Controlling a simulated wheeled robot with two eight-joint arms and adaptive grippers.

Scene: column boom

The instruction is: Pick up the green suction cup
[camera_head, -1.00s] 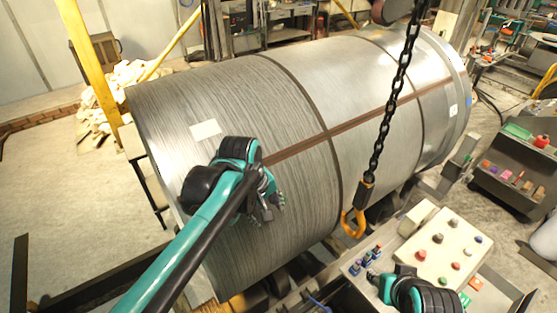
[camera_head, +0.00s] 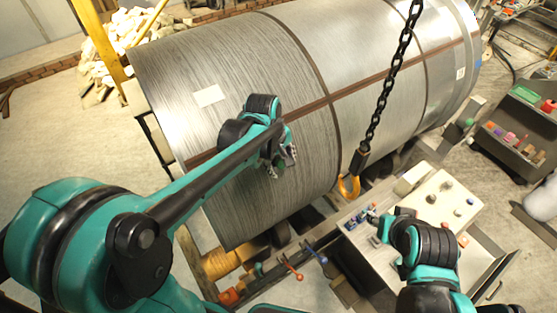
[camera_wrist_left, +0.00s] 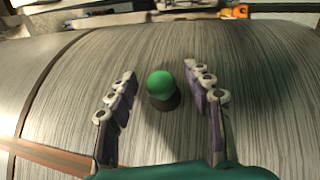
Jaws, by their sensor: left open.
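The green suction cup (camera_wrist_left: 161,85) shows in the left wrist view as a green ball on a dark round base, in front of the striped side of the big coil (camera_wrist_left: 255,75). My left gripper (camera_wrist_left: 159,72) is open, with one finger on each side of the cup and gaps between. In the head view my left gripper (camera_head: 283,162) is over the near side of the coil (camera_head: 290,60); the cup is hard to make out there. My right gripper (camera_head: 372,214) is by the control panel, too small to read its jaws.
A black chain with an orange hook (camera_head: 348,187) hangs right of my left gripper. A pale control panel (camera_head: 440,205) with several knobs is at lower right. A dark rack (camera_head: 520,130) of coloured items stands beyond.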

